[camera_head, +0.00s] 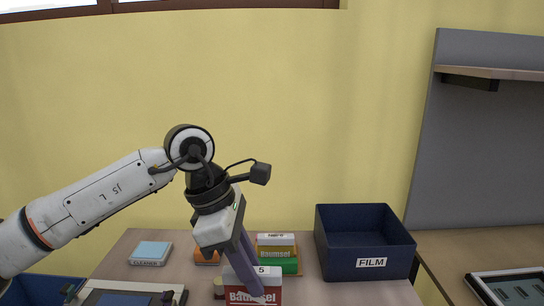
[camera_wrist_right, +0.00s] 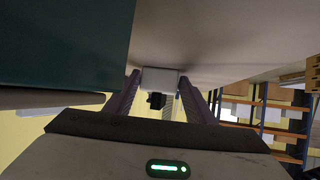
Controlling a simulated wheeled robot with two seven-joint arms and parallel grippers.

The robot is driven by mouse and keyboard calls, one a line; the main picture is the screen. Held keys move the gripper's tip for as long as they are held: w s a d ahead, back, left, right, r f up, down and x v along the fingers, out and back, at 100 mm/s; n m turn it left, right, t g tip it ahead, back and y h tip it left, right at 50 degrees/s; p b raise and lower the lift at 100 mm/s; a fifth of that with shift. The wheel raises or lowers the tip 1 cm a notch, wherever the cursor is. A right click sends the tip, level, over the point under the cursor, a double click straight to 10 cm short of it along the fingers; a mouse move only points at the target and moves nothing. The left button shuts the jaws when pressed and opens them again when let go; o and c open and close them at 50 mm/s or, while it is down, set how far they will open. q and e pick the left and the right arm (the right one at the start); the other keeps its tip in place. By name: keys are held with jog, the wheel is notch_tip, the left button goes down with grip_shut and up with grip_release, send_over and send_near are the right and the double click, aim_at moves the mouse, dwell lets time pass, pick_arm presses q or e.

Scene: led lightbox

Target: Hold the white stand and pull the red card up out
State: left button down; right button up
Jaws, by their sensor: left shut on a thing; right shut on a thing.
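The red card (camera_head: 274,297), with white lettering and a white top marked "5", stands upright at the bottom edge of the head view, its lower part cut off. My left gripper (camera_head: 260,292) comes down from the upper left and is shut on it; the fingers cover part of its face. The white stand is not clearly seen in the head view. In the right wrist view my right gripper (camera_wrist_right: 160,92) is shut on a pale block, which appears to be the white stand (camera_wrist_right: 160,76). A small black part shows just below that block.
A navy bin (camera_head: 366,243) labelled "FILM" stands right of the card. A green, brown and white box (camera_head: 285,266) is just behind it. A blue cleaner box (camera_head: 151,252) is at the left. A large dark teal surface (camera_wrist_right: 65,45) fills the wrist view's upper left.

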jog(key=o, duration=2)
